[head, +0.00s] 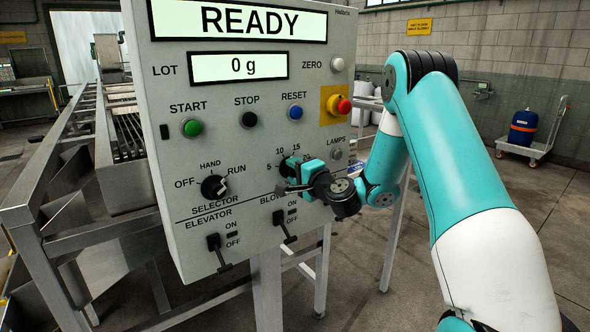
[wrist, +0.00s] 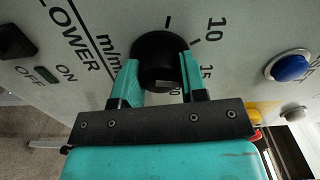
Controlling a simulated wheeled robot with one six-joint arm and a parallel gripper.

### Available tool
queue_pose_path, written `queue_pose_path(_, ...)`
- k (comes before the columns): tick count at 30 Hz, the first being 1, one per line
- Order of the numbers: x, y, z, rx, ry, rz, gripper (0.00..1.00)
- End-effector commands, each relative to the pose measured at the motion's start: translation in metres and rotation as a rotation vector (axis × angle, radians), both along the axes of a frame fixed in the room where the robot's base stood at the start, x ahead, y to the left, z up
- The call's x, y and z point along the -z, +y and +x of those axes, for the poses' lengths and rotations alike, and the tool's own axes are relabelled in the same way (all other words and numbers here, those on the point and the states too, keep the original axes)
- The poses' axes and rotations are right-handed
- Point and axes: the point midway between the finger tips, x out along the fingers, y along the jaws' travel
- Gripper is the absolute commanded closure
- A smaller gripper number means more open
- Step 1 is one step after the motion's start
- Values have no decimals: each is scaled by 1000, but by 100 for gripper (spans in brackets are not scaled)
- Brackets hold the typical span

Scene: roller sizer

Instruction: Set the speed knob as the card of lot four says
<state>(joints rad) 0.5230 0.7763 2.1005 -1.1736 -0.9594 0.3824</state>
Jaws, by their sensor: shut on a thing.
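The speed knob (wrist: 160,52) is a black round knob on the grey control panel (head: 265,200). Its scale shows 10, 15 and part of 20 in the wrist view, with "m/min" at the left. My gripper (wrist: 160,80) is shut on the knob, one teal finger on each side. In the head view my gripper (head: 288,168) covers the knob, leaving 5, 10 and 15 visible above it. I cannot tell where the knob's pointer stands. No lot card shows in either view.
The panel's displays (head: 238,67) read "READY" and "0 g". Green start (head: 193,128), black stop (head: 249,119), blue reset (head: 295,112) buttons and a red emergency button (head: 344,106) are nearby. The elevator lever (head: 220,255) hangs below.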

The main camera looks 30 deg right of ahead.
Motion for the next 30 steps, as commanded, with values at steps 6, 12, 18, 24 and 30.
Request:
queue_pose_path(6,-1,-2,0,4,5,141,85)
queue_pose_path(12,0,-2,0,4,7,222,85)
queue_pose_path(18,0,-2,0,5,9,259,85)
queue_pose_path(24,0,-2,0,5,9,267,85)
queue_pose_path(30,1,-2,0,5,9,266,85)
